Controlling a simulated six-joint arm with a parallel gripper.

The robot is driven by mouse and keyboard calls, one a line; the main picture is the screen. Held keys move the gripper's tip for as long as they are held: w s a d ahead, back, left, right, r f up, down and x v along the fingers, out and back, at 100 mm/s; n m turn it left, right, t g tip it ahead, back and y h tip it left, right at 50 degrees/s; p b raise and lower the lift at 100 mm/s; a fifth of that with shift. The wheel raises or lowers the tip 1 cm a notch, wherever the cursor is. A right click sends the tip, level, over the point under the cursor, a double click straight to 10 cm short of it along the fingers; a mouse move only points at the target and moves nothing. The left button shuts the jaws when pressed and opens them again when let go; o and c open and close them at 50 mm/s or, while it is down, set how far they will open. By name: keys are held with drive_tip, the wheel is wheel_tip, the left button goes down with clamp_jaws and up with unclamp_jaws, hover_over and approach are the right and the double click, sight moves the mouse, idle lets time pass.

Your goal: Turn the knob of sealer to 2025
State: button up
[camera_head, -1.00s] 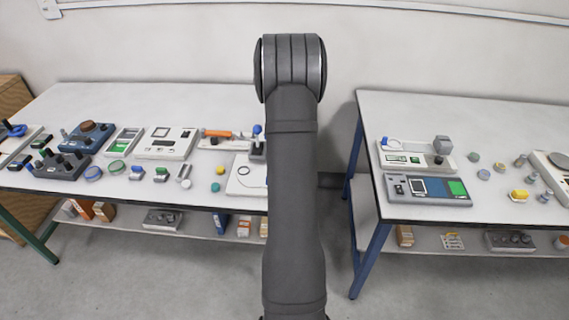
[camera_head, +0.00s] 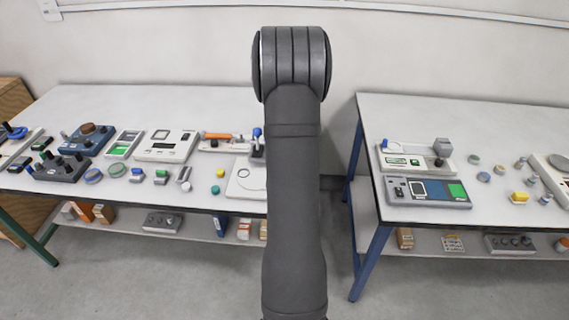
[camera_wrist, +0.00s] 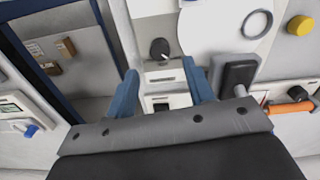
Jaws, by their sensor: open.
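A pale device, which I take to be the sealer (camera_wrist: 146,26), stands on the left table in the wrist view. It has a round black knob (camera_wrist: 159,48) with a small light mark, and a small display strip (camera_wrist: 160,78) whose figures are too small to read. My gripper (camera_wrist: 160,68) is open, its blue fingers on either side of the device's lower part in the picture. The knob shows just beyond the fingertips, with nothing held. In the head view my arm hides both the gripper and this device.
A white plate with a grey ring (camera_wrist: 222,42) lies right of the knob. A dark-topped handle (camera_wrist: 238,73) stands close to the right finger, with an orange-handled tool (camera_wrist: 288,108) beyond. A gap separates the left table (camera_head: 110,200) from the right table (camera_head: 400,107).

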wheel_tip(320, 180, up, 12)
idle(0.3)
wheel_tip(320, 180, down, 18)
drive_tip(key=shift+r, duration=0.25)
idle(0.5)
